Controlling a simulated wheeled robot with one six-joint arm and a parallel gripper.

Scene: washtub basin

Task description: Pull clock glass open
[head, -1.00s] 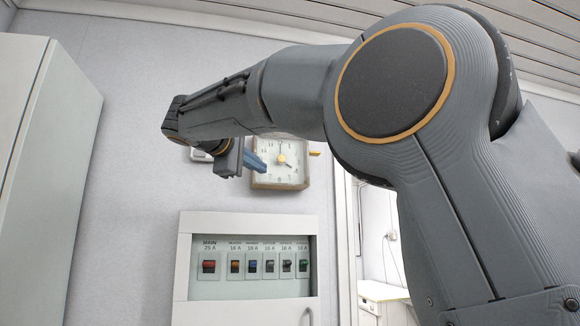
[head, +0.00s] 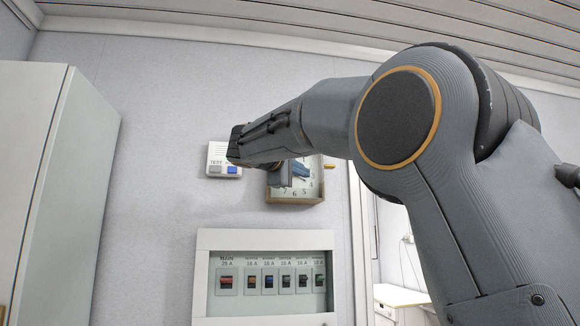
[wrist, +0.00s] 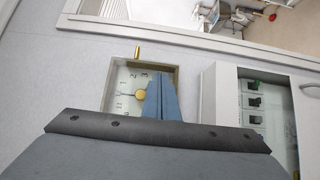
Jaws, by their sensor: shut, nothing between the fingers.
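A square wall clock (head: 295,193) with a pale dial and wooden-looking frame hangs on the wall, its top hidden behind my arm in the head view. A small brass tab (head: 329,167) sticks out from its right side. In the wrist view, the clock (wrist: 120,93) shows its numerals and a gold centre (wrist: 140,95), and the brass tab (wrist: 137,52) stands out from its upper edge. My gripper's blue fingers (wrist: 160,77) are shut and empty. They cover part of the dial, apart from the tab. I cannot make out the glass or whether it is ajar.
A breaker panel (head: 213,240) with several switches is below the clock. A white box with test buttons (head: 219,150) is left of it. A tall cabinet (head: 60,180) stands at the left; a doorway is at the right.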

